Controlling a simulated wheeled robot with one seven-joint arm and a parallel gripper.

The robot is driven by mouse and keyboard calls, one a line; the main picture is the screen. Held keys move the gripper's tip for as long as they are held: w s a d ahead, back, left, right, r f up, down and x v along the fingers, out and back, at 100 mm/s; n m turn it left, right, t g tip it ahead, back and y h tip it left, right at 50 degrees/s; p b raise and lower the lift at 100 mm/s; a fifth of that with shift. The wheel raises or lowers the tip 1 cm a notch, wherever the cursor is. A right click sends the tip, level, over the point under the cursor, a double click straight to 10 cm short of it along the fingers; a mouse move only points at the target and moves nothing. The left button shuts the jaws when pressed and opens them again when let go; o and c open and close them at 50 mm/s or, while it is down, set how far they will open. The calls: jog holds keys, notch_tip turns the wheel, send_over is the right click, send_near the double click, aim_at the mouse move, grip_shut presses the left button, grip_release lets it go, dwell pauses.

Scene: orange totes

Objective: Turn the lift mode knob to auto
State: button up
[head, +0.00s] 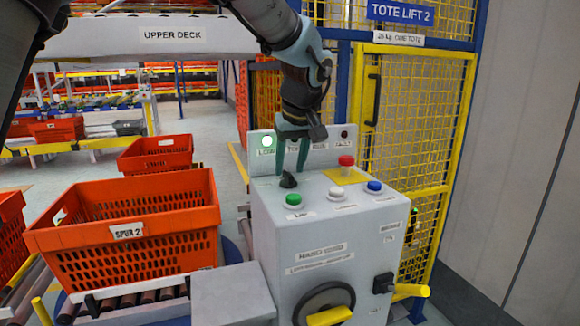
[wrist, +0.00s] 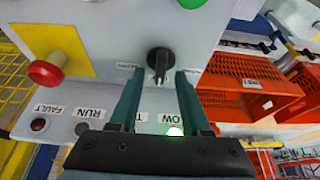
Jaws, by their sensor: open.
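The small black knob (head: 288,181) stands on the top face of the grey control box (head: 262,225), at its back left behind the green button. In the wrist view the knob (wrist: 160,60) has a raised grip bar pointing down the picture, toward my gripper's base. Small labels flank it, partly hidden and too small to read. My gripper (head: 291,168) points down just above the knob. Its two green fingers are apart, and in the wrist view the fingertips (wrist: 160,74) lie to either side of the knob's lower end, with gaps. I cannot tell whether they touch it.
Green (head: 294,200), white (head: 336,193) and blue (head: 374,187) buttons and a red mushroom button (head: 346,165) share the panel. An upright lamp plate with a lit lamp (head: 267,141) stands behind. A yellow-handled rotary switch (head: 325,308) is on the front. An orange tote (head: 190,200) sits left.

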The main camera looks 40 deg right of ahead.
jog(key=shift+x, duration=0.8)
jog(key=shift+c, duration=0.4)
grip_shut()
